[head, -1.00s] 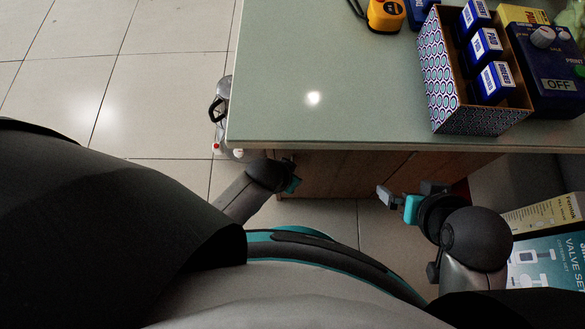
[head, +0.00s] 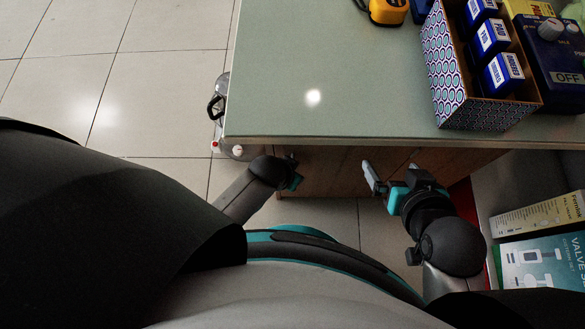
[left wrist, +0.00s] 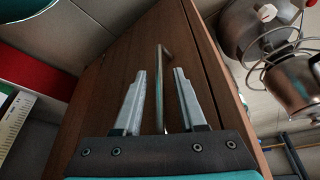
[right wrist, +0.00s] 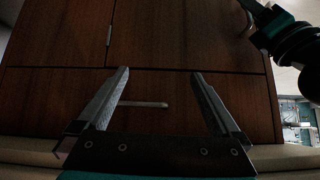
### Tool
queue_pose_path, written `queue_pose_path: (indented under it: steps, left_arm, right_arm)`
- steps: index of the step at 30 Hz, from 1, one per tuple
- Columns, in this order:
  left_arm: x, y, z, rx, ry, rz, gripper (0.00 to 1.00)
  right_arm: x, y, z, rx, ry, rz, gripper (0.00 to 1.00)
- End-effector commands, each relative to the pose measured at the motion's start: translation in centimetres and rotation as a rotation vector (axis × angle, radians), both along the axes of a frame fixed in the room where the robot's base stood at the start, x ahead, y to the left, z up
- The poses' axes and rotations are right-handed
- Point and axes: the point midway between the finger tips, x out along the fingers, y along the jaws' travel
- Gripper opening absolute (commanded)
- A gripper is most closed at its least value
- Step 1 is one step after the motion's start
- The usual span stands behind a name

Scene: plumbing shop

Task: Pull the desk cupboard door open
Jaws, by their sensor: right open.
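The desk's brown wooden front (head: 335,172) shows below the green top in the head view. In the left wrist view a slim metal bar handle (left wrist: 160,85) on a wood panel lies between the fingers of my left gripper (left wrist: 158,100), with a gap on each side; the fingers are apart. In the head view my left gripper (head: 294,176) is at the desk's left front, mostly hidden by its own wrist. My right gripper (head: 388,175) is open in front of the desk. The right wrist view shows a short bar handle (right wrist: 144,104) between its spread fingers, and another small metal fitting (right wrist: 109,36) on the panels.
The desk top (head: 330,60) carries a patterned box (head: 448,75) of blue cartons and a yellow tool (head: 386,10). Boxes, including a valve set (head: 545,262), stand at the right. Tiled floor at left is free.

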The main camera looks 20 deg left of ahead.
Motion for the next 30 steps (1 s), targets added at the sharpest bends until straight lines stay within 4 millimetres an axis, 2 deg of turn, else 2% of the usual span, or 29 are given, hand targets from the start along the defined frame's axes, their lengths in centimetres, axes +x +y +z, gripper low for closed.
queue_pose_path:
  steps: [1, 10, 30]
  left_arm:
    - [0.00, -0.01, 0.00, 0.000, 0.000, 0.000, 0.33]
    - [-0.01, -0.01, 0.00, 0.000, 0.000, 0.000, 0.00]
    - [-0.04, -0.01, -0.02, 0.000, 0.001, 0.000, 0.00]
  right_arm:
    - [0.00, -0.01, -0.01, 0.000, 0.001, 0.000, 1.00]
    - [0.00, -0.03, -0.02, -0.001, 0.001, -0.001, 1.00]
    - [0.00, -0.04, -0.02, -0.001, 0.001, -0.001, 1.00]
